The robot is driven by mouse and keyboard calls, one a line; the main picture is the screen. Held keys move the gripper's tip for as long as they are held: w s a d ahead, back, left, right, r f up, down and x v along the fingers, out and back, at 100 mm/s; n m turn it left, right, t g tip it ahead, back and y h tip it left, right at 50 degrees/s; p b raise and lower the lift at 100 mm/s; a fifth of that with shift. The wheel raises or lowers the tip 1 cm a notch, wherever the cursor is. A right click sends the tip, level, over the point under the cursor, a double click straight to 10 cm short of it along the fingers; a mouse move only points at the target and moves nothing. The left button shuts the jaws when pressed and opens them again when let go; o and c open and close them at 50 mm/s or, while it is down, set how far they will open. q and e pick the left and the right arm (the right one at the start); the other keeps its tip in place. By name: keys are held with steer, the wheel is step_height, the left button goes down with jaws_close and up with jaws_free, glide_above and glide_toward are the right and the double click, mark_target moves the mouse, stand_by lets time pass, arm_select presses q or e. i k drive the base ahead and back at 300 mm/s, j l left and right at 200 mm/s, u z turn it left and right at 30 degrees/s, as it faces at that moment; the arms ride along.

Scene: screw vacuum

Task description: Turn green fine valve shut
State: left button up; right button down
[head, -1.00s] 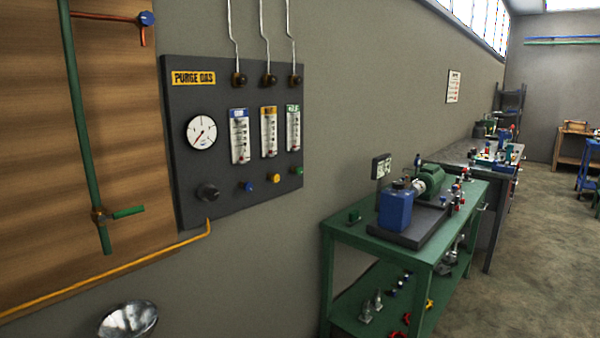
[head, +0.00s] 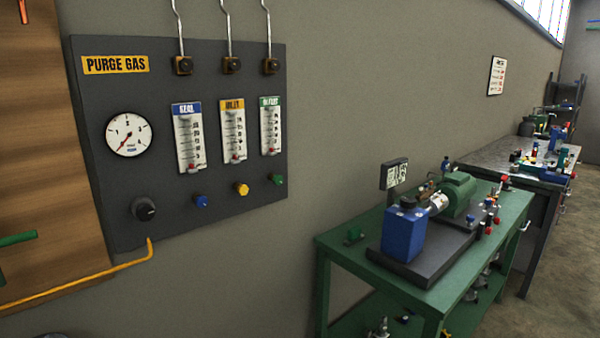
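The green fine valve (head: 278,180) is a small green knob at the lower right of the dark purge gas panel (head: 225,60). It sits below the flowmeter with the green label (head: 270,127). A yellow knob (head: 242,189) and a blue knob (head: 201,201) are to its left, each under its own flowmeter. The valve's turn position is too small to tell. Neither of my grippers is in the head view.
A round gauge (head: 129,134) and a black knob (head: 144,209) are on the panel's left. A yellow pipe (head: 100,277) runs below it. A green workbench (head: 345,256) with a blue vessel (head: 403,232) stands right of the panel. The wall between is bare.

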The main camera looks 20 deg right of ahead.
mark_target(278, 179)
steer(key=i+l, duration=0.1)
steer(key=l, duration=0.3)
steer(key=i+l, duration=0.15)
steer(key=l, duration=0.25)
steer(key=i+l, duration=0.1)
steer(key=l, duration=0.25)
steer(key=i+l, duration=0.1)
steer(key=l, duration=0.3)
steer(key=i+l, duration=0.1)
steer(key=l, duration=0.3)
steer(key=i+u, duration=0.05)
